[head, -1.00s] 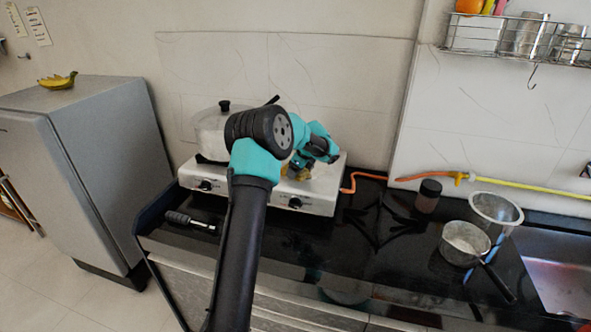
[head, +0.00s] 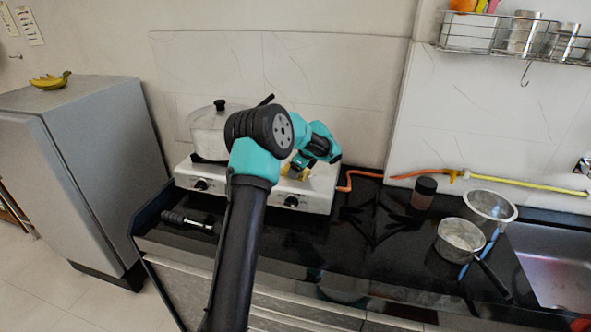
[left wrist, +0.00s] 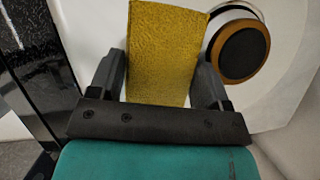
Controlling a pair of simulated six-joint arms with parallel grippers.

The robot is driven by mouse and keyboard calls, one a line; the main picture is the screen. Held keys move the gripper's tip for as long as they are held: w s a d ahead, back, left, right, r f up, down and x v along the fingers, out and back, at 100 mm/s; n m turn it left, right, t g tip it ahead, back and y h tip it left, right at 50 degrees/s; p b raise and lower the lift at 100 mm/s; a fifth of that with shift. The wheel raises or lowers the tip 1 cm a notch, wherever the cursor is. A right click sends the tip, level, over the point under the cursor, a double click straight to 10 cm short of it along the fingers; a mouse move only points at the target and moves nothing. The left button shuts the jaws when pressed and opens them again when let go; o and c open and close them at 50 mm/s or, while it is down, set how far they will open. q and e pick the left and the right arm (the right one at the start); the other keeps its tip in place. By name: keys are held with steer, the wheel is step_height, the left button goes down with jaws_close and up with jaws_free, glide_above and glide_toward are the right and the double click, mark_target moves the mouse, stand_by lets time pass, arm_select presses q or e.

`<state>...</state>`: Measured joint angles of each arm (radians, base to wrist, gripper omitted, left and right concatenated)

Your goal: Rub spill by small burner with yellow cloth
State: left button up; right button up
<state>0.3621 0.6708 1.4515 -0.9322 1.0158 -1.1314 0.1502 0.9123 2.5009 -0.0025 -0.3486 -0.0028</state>
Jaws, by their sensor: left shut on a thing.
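The yellow cloth (left wrist: 165,45) is between the fingers of my left gripper (left wrist: 165,85), which is shut on it, in the left wrist view. The cloth lies over or against the white stove top, beside the small round burner (left wrist: 240,50) with its dark cap and brass ring. In the head view my left gripper (head: 303,168) is over the right part of the white stove (head: 320,195), and only a bit of yellow shows under it. My left arm hides much of the stove's middle. I cannot make out the spill. My right gripper is not in view.
A pot (head: 208,135) stands on the stove's left side. A black-handled tool (head: 185,220) lies on the dark counter in front. An orange hose (head: 365,173) runs right from the stove. A dark-lidded jar (head: 424,194), a saucepan (head: 460,238) and a strainer (head: 490,206) stand near the sink.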

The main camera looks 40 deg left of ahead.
mark_target(306, 171)
arm_select(q)
steer(key=shift+o, duration=0.2)
steer(key=shift+w+d, duration=0.8)
steer(key=shift+d, duration=0.3)
steer(key=shift+w+d, duration=0.75)
steer(key=shift+d, duration=0.35)
steer(key=shift+s+a+r, duration=0.15)
steer(key=shift+s+a, duration=0.05)
steer(key=shift+a, duration=0.1)
steer(key=shift+s+a+r, duration=0.1)
steer(key=shift+s+a, duration=0.2)
steer(key=shift+a, duration=0.15)
steer(key=shift+s+a, duration=0.3)
steer(key=shift+a, duration=0.25)
steer(key=shift+s+a, duration=0.25)
steer(key=shift+a, duration=0.25)
